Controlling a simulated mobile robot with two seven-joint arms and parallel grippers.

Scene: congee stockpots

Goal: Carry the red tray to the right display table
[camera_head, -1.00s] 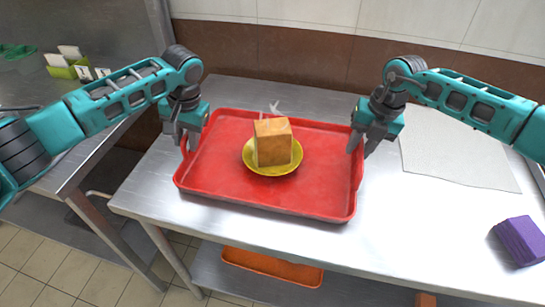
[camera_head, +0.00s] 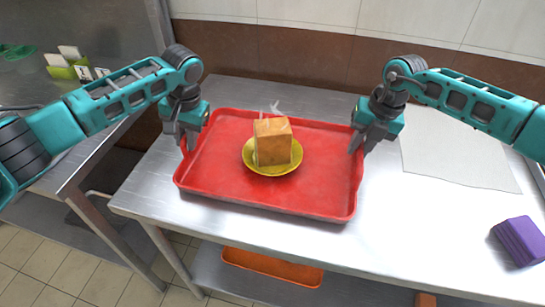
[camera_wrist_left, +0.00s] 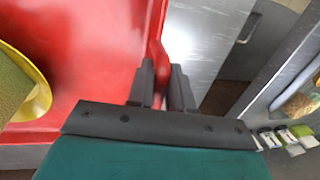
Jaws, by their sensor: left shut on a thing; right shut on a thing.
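The red tray (camera_head: 216,184) is on or just above the steel table; I cannot tell whether it touches. It carries a yellow plate (camera_head: 269,170) with an orange-brown block (camera_head: 272,142) on it. My left gripper (camera_head: 186,143) is shut on the tray's left rim. In the left wrist view the rim runs between the fingers of my left gripper (camera_wrist_left: 166,90), beside the red tray (camera_wrist_left: 95,60). My right gripper (camera_head: 361,146) is shut on the tray's right rim. The fingers partly hide both rims.
The steel table (camera_head: 420,215) bears a grey cloth (camera_head: 455,155) and a purple block (camera_head: 521,241) on the right. An orange tray (camera_head: 272,267) lies on the shelf below. Another steel counter (camera_head: 75,150) stands at the left. A tiled wall (camera_head: 300,55) closes the back.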

